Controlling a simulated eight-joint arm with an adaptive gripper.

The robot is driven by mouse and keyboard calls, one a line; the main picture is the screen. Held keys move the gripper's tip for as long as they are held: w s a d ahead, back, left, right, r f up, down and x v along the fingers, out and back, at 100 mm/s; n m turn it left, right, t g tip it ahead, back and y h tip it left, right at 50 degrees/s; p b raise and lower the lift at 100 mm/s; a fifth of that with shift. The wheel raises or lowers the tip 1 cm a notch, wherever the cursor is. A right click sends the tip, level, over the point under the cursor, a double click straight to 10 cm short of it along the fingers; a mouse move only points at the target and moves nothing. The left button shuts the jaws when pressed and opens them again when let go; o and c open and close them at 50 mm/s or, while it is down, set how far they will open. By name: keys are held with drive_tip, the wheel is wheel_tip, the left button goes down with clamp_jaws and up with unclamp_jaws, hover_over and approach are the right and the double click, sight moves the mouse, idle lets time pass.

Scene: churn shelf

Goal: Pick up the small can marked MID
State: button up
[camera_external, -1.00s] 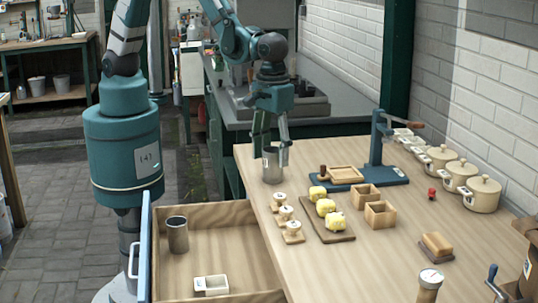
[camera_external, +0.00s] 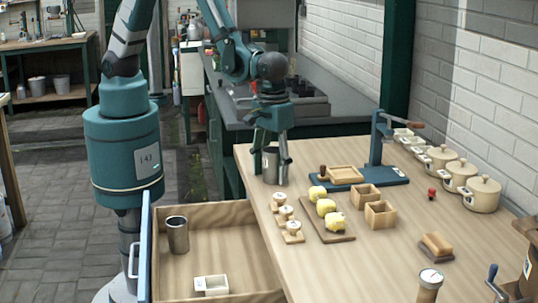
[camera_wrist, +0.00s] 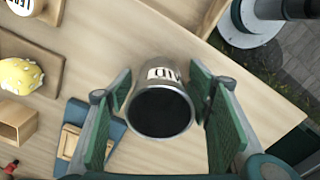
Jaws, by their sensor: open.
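A small metal can (camera_external: 270,167) stands upright on the table near its far left corner. In the wrist view the can (camera_wrist: 160,98) shows its dark open mouth and a pale label, upside down and partly seen, that appears to read MID. My gripper (camera_external: 271,158) is lowered over the can with a finger on either side. In the wrist view my gripper (camera_wrist: 160,115) is open, its green pads flanking the can, with a gap visible at both sides. Another metal can (camera_external: 177,236) stands in the open drawer; its marking cannot be read.
A blue-based press with a wooden tray (camera_external: 346,173) stands right of the can. Small labelled stamps (camera_external: 285,213), yellow lumps on a board (camera_external: 326,208) and wooden boxes (camera_external: 380,214) are nearer. The drawer (camera_external: 215,240) holds a white box (camera_external: 211,285). Pots (camera_external: 460,177) line the wall.

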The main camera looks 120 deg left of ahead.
drive_tip(key=shift+c, duration=0.5)
drive_tip(key=c, duration=0.9)
drive_tip(key=shift+r, duration=0.2)
drive_tip(key=shift+r+p, duration=0.35)
drive_tip(key=shift+r, duration=4.5)
